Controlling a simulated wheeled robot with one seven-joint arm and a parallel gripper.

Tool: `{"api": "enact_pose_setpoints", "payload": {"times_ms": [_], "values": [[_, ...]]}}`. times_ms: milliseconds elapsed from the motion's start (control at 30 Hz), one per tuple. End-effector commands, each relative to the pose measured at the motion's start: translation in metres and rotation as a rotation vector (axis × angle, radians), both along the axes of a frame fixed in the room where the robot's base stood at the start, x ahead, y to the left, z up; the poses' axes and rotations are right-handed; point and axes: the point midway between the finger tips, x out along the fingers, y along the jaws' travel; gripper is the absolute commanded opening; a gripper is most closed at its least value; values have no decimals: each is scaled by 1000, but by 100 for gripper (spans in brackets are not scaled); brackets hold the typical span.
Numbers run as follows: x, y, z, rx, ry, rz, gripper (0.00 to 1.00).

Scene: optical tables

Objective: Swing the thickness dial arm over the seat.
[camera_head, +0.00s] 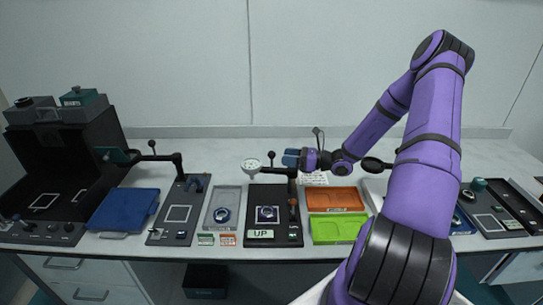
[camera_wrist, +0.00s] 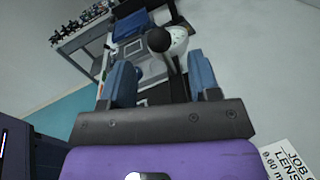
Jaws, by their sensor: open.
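The thickness dial (camera_head: 251,166) has a white round face and sits at the left end of a dark arm on a post. A black ball knob (camera_head: 271,155) stands up from that arm. The seat (camera_head: 267,214) is a framed square on a black base plate marked "UP". In the head view the dial appears behind and slightly left of the seat. My gripper (camera_head: 287,158) is open, just right of the knob. In the wrist view the knob (camera_wrist: 158,39) shows beyond and between the blue fingers (camera_wrist: 162,78), apart from them, with the dial (camera_wrist: 180,41) behind it.
A grey tray (camera_head: 234,196) stands left of the base plate. Orange (camera_head: 336,191) and green (camera_head: 340,238) trays lie to its right. Another black fixture (camera_head: 163,229) with an arm and a blue folder (camera_head: 123,223) stand further left. A white printed card (camera_head: 314,179) lies behind the orange tray.

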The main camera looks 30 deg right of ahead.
Motion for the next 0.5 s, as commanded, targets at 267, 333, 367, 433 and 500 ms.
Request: {"api": "enact_pose_setpoints", "payload": {"times_ms": [267,333,367,433,500], "values": [[32,32,0,0,0,3,56],[37,37,0,-1,0,1,56],[39,39,0,-1,0,1,56],[42,42,0,-1,0,2,56],[44,44,0,-1,0,2,56]]}}
